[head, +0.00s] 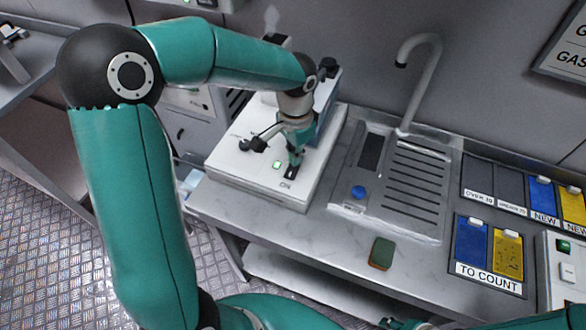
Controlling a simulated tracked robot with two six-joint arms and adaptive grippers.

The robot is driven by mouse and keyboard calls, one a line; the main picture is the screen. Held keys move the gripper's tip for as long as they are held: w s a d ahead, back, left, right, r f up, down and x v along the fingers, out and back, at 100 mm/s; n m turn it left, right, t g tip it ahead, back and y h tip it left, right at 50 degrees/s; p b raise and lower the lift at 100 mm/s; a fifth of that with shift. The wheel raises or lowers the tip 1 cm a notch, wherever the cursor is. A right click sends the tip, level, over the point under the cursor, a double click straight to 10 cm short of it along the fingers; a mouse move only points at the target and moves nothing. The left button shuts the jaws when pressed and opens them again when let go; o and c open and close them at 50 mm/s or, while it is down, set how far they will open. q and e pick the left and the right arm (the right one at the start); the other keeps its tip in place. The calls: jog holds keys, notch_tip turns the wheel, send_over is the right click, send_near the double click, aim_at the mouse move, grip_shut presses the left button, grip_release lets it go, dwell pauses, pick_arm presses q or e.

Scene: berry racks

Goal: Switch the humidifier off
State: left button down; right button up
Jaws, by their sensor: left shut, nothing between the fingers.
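The humidifier is a white box (245,174) on the counter left of the sink, with a bluish tank (329,92) at its back. A small green light (277,164) glows on its top, and a label reading "ON" (286,184) is near the front edge. My left gripper (293,167) is shut and empty, pointing down over the top of the box, just right of the green light and behind the label. A dark part shows at its tips; I cannot tell whether they touch it.
A sink with a tall faucet (424,75) and a drainboard (412,190) is to the right. Labelled blue and yellow trays (490,283) fill the right end.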

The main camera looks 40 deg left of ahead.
pick_arm(q)
jog(key=shift+f, duration=0.3)
jog(key=shift+r+p, duration=2.6)
jog(key=shift+r, duration=0.95)
